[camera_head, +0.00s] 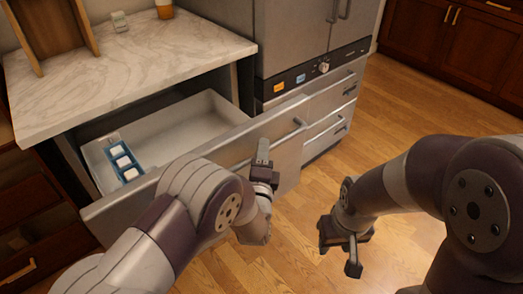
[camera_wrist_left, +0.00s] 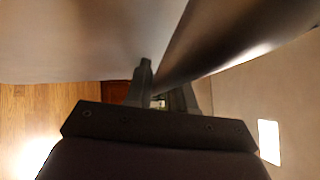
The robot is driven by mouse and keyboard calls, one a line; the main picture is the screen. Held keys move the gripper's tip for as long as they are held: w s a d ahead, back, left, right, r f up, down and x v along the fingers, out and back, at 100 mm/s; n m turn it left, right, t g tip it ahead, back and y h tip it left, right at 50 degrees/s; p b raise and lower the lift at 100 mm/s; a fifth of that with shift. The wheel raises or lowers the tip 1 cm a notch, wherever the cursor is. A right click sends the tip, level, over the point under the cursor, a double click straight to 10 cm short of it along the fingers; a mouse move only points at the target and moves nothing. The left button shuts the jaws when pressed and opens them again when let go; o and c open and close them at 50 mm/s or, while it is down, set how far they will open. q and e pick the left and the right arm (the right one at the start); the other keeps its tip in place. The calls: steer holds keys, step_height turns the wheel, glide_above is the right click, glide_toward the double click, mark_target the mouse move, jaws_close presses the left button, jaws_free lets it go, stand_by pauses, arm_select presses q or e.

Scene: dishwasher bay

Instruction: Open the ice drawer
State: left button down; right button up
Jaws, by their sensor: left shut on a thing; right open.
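The ice drawer (camera_head: 205,107) is pulled out from under the marble counter in the head view. A blue ice tray (camera_head: 123,160) with several white cubes lies inside it at the left. The drawer's long metal handle (camera_head: 300,122) runs along its front. My left gripper (camera_head: 263,152) is at this handle and shut on it; my arm covers part of the drawer front. In the left wrist view the fingers (camera_wrist_left: 162,92) meet the handle bar (camera_wrist_left: 225,40). My right gripper (camera_head: 345,245) is open and empty above the floor, apart from the drawer.
The marble counter (camera_head: 140,65) above the drawer carries a wooden rack (camera_head: 50,30) and small items. A steel appliance (camera_head: 290,35) with a knob panel stands to the right, with more drawers (camera_head: 328,132) below. The wooden floor (camera_head: 420,110) at the right is clear.

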arm_select(q)
steer(key=c, duration=1.1)
jaws_free()
steer(key=p+v, duration=0.1)
steer(key=v, duration=1.1)
steer(key=shift+s+a, duration=0.1)
steer(key=shift+s, duration=0.25)
